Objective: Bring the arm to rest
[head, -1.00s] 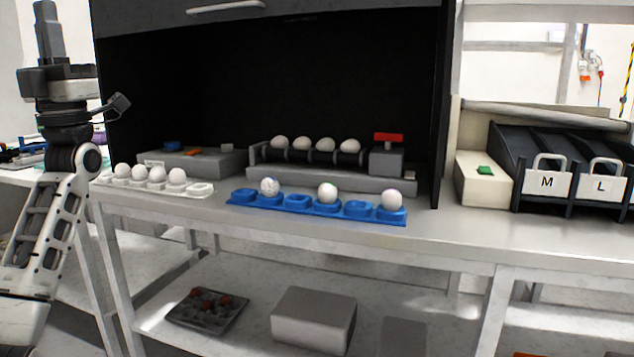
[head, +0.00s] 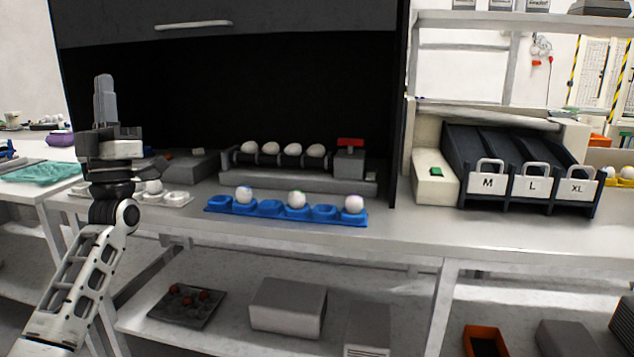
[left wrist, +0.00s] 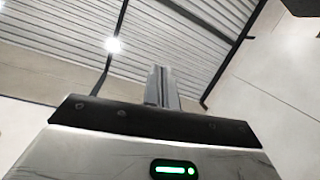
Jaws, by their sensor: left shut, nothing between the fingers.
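My left arm stands upright at the left of the head view, with my left gripper (head: 104,100) pointing up, in front of the left part of the table and the black cabinet. Its fingers are together and hold nothing. In the left wrist view the shut fingers (left wrist: 161,88) point at the ceiling, with only ceiling and wall around them. My right gripper is not in view.
A blue tray (head: 268,210) with spaced white eggs lies at the table's front edge. A white tray (head: 178,199) is partly hidden behind my arm. Several eggs sit on a grey roller stand (head: 268,179). Bins marked M, L, XL (head: 487,184) stand at right.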

